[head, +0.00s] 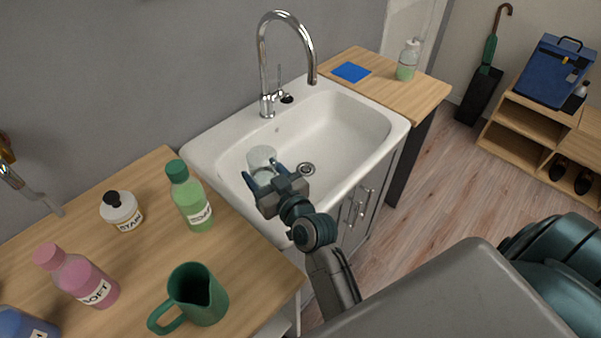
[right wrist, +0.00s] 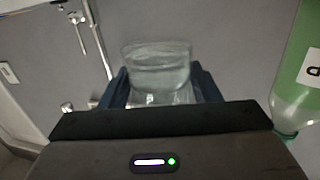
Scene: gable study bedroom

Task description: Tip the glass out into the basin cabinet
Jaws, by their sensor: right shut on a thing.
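My right gripper (head: 264,184) is shut on a clear glass (head: 262,157) and holds it over the left part of the white basin of the basin cabinet (head: 232,133). In the right wrist view the glass (right wrist: 158,68) sits between the two blue fingers of the gripper (right wrist: 160,88). That view is turned over, as a green bottle appears cap down in it. I cannot tell for sure which end of the glass is up, or whether liquid is in it. The basin's drain (head: 306,169) shows just right of the gripper. My left gripper is not in view.
A tall chrome tap (head: 262,60) stands at the basin's back edge. On the left wooden counter (head: 245,262) stand a green bottle (head: 190,198), a white bottle (head: 121,212), a pink bottle (head: 82,279) and a green jug (head: 196,295). The basin's right half is clear.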

